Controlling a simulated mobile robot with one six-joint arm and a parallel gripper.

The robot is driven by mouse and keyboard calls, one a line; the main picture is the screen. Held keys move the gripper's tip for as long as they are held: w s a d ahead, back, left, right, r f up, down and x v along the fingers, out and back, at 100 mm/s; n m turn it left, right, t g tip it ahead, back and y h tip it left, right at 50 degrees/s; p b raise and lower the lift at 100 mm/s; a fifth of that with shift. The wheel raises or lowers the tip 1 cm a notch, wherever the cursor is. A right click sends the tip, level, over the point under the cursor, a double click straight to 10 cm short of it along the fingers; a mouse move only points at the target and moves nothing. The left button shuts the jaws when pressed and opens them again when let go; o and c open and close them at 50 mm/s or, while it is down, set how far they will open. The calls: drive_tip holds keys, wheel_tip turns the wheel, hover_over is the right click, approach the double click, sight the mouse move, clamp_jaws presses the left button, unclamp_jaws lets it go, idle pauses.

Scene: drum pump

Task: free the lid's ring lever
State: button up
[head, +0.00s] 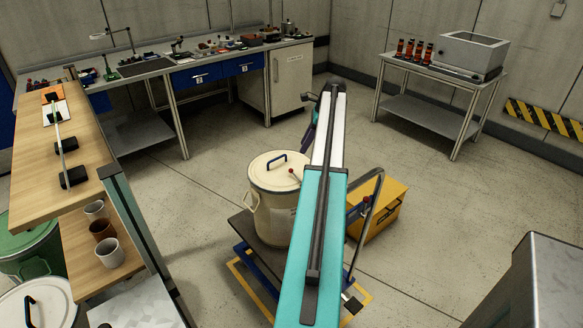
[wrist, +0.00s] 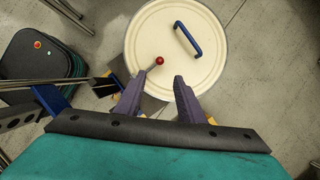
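The cream drum (head: 272,217) stands upright on a dark trolley platform in the head view. Its round lid (head: 270,170) has a blue handle, and a ring lever with a red knob (head: 292,171) shows at the right of the lid. In the wrist view the lid (wrist: 160,25) fills the upper middle, with the blue handle (wrist: 188,38) at right. The lever's red knob (wrist: 159,61) lies by the lid's near edge. My gripper (wrist: 160,77) is open and empty, its fingertips apart on either side of the lever's line. Height above the lever cannot be told.
The trolley (head: 247,225) has a bent handle bar (head: 369,222) at right. A yellow box (head: 388,207) stands beside it. A workbench (head: 200,65) lines the back left, a small table (head: 440,110) the back right. The floor between is clear.

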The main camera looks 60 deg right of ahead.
drive_tip(key=p+x, duration=0.2)
drive_tip(key=x, duration=1.1)
drive_tip(key=shift+a, duration=0.1)
clamp_jaws()
